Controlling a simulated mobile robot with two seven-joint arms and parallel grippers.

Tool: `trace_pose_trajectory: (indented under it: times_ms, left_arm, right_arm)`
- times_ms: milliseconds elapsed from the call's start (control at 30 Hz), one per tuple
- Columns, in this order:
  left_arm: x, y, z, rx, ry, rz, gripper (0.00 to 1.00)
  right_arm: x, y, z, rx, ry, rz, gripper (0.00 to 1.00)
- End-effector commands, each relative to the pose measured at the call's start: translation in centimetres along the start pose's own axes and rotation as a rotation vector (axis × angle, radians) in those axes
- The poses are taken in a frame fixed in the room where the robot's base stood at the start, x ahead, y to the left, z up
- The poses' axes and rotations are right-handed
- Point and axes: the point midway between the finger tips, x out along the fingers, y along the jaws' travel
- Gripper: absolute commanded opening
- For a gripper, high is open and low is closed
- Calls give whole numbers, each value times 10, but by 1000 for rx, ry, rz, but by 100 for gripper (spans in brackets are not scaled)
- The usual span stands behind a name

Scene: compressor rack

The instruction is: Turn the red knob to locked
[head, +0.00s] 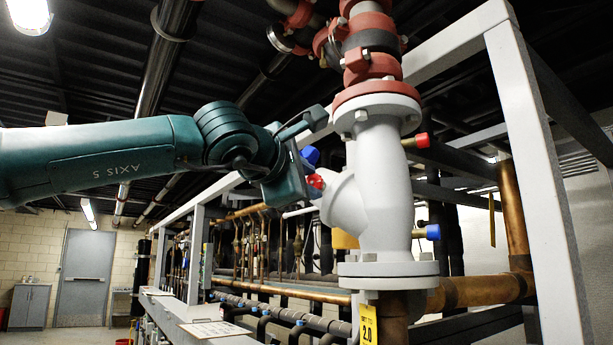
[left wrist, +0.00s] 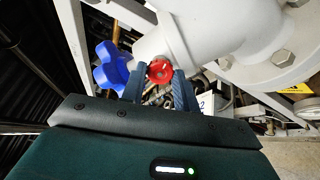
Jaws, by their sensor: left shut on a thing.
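The red knob (head: 316,182) is on the near left side of the white valve body (head: 376,190). My left gripper (head: 308,178) reaches it from the left and is shut on it. In the left wrist view the red knob (left wrist: 160,72) sits between the two dark fingers of the left gripper (left wrist: 160,88). I cannot read any locked marking or the knob's turn position. A blue knob (left wrist: 110,66) is beside the left finger in the wrist view, and its blue part shows behind the gripper in the head view (head: 311,155). My right gripper is not in view.
Another red cap (head: 417,141) and a blue cap (head: 432,232) stick out on the valve's right side. A white frame post (head: 540,180) stands to the right. Copper pipes (head: 290,289) run behind and below. A yellow tag (head: 368,322) hangs under the valve.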

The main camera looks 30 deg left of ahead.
Motion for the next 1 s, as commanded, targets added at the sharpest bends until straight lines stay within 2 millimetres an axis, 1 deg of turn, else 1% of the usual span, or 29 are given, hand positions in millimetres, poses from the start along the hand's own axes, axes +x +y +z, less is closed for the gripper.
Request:
trace_pose_trajectory:
  times_ms: [300,733,767,1000]
  left_arm:
    - [0,0,1,81,-2,1,8]
    - [0,0,1,90,-1,1,8]
    - [0,0,1,90,-1,1,32]
    - [0,0,0,88,-1,0,52]
  right_arm:
    - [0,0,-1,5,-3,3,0]
    - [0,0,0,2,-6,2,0]
    - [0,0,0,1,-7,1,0]
    - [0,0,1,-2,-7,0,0]
